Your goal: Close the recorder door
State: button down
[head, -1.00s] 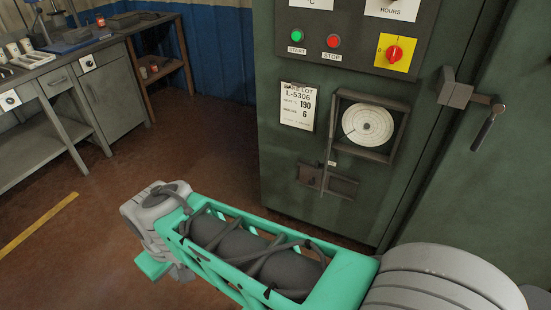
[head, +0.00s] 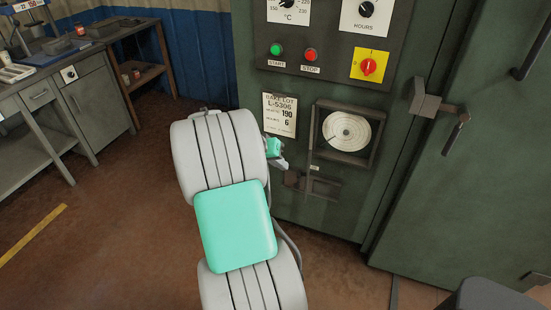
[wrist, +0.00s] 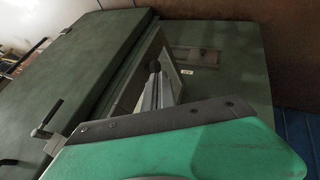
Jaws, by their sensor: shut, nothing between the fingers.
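The recorder (head: 346,133) is a dark square frame with a round white chart, set in the green cabinet front. Its door (head: 312,140) stands open, seen nearly edge-on along the recorder's left side in the head view. My gripper (head: 284,164) is just left of the door, mostly hidden behind my arm. In the wrist view my gripper's fingers (wrist: 154,80) are shut and empty, close to the door's dark frame (wrist: 135,75). I cannot tell whether they touch it.
A control panel (head: 325,45) with buttons and knobs is above the recorder. A lot card (head: 280,115) hangs to its left. A lever handle (head: 440,105) sticks out at the right. A workbench (head: 65,90) stands at the far left. The floor between is clear.

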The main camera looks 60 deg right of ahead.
aim_at(304, 174)
jog(key=s+d+f, duration=0.1)
jog(key=s+d, duration=0.1)
jog(key=s+d+f+p, duration=0.1)
jog(key=shift+s+f, duration=0.3)
jog(key=shift+s, duration=0.1)
jog(key=shift+s+d+f, duration=0.1)
jog(key=shift+s+d, duration=0.05)
jog(key=shift+s, duration=0.25)
